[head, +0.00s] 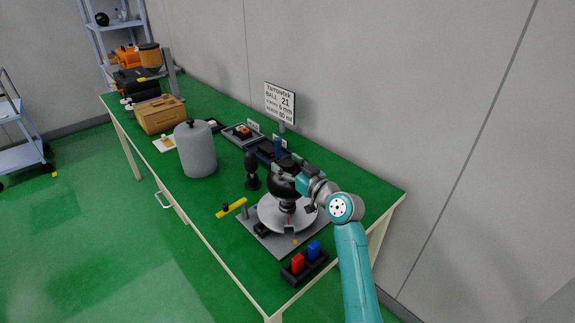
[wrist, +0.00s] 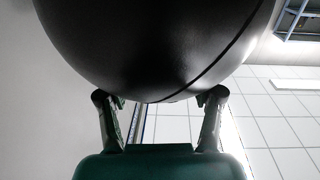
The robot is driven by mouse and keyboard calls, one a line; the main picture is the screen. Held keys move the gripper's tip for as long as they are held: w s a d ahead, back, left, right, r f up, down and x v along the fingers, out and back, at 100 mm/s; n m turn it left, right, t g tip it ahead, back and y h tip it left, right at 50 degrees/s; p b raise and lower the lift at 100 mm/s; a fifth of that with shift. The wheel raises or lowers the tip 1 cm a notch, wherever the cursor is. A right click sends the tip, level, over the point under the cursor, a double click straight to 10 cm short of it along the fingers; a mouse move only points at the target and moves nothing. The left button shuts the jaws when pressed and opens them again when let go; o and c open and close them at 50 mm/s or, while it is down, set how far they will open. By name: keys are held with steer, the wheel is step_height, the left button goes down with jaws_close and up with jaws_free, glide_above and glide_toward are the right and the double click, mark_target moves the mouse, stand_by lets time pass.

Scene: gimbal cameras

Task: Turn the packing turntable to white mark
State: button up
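The packing turntable is a pale round disc (head: 272,217) on a grey base plate (head: 258,238) near the bench's right end. A large black ball (head: 283,187) sits on a stand at its middle. A small red mark shows on the disc's front and a yellow one on the plate; I cannot make out a white mark. My gripper (head: 301,179) is at the ball's right side, above the disc. In the wrist view my gripper (wrist: 160,97) has its fingers spread, with the black ball (wrist: 150,45) close in front. Whether they touch it is unclear.
A yellow-handled tool (head: 232,208) lies left of the turntable. A black holder with red and blue blocks (head: 304,264) is in front. A grey canister (head: 197,150), a dark stand (head: 251,170) and a sign (head: 280,103) stand farther back. The wall is close behind.

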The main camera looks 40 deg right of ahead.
jaws_close()
steer(key=shift+a+m+h, duration=0.1)
steer(key=shift+m+h, duration=0.4)
steer(key=shift+h, duration=0.3)
steer(key=shift+m+g+h, duration=0.5)
steer(key=shift+m+h, duration=0.5)
steer(key=shift+h, duration=0.5)
steer(key=shift+m+g+h, duration=0.5)
steer(key=shift+m+h, duration=0.5)
steer(key=shift+h, duration=0.5)
steer(key=shift+m+g+h, duration=2.1)
steer(key=shift+m+h, duration=0.1)
steer(key=shift+h, duration=0.5)
steer(key=shift+f+m+g+h, duration=0.1)
steer(key=shift+m+g+h, duration=0.3)
steer(key=shift+g, duration=0.1)
steer(key=shift+o, duration=0.9)
jaws_free()
